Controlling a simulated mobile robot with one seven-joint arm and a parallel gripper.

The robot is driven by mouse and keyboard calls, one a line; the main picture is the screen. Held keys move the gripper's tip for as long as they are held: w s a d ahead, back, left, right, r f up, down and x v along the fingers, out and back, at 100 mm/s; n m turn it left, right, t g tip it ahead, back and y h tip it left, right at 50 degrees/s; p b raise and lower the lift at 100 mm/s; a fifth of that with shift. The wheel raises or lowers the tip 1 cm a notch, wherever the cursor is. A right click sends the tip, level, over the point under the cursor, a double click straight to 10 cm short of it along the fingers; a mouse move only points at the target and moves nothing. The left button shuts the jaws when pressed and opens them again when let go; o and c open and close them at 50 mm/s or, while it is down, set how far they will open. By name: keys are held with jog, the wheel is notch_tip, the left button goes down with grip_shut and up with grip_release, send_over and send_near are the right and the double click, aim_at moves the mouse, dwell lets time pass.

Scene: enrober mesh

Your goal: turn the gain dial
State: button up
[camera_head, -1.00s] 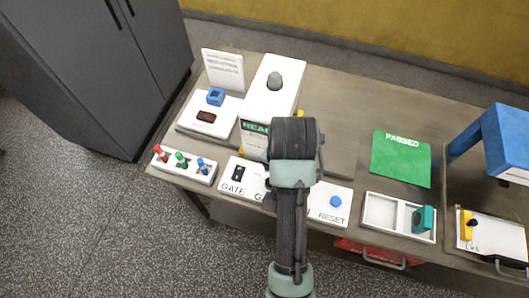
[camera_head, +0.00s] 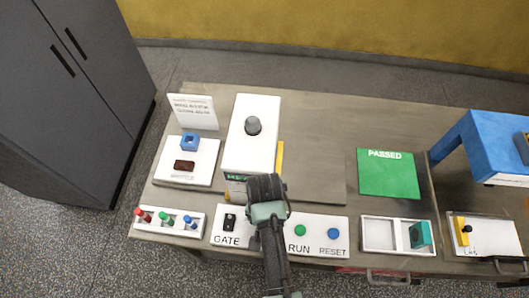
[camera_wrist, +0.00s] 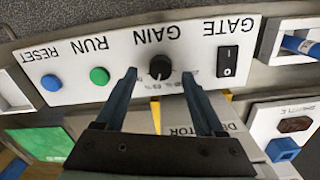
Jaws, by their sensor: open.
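The gain dial (camera_wrist: 160,66) is a small black round knob with a white pointer mark on a white panel (camera_wrist: 120,55), below the word GAIN, which appears upside down in the wrist view. My gripper (camera_wrist: 159,73) is open, its two blue fingertips to the left and right of the dial in that view, with visible gaps on both sides. Whether the fingers have reached the dial's height is hard to tell. In the head view my arm covers the dial and the fingers; the panel (camera_head: 318,222) shows on both sides.
On the panel, the black GATE switch (camera_wrist: 228,60) sits to one side of the dial. The green RUN button (camera_wrist: 99,76) and blue RESET button (camera_wrist: 51,82) sit on the other. A white box with a grey knob (camera_head: 253,125) stands behind. A tray (camera_head: 378,234) is at the right.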

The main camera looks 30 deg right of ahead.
jog(key=shift+w+f, duration=0.1)
jog(key=shift+f, duration=1.15)
jog(key=shift+c, duration=0.2)
grip_shut()
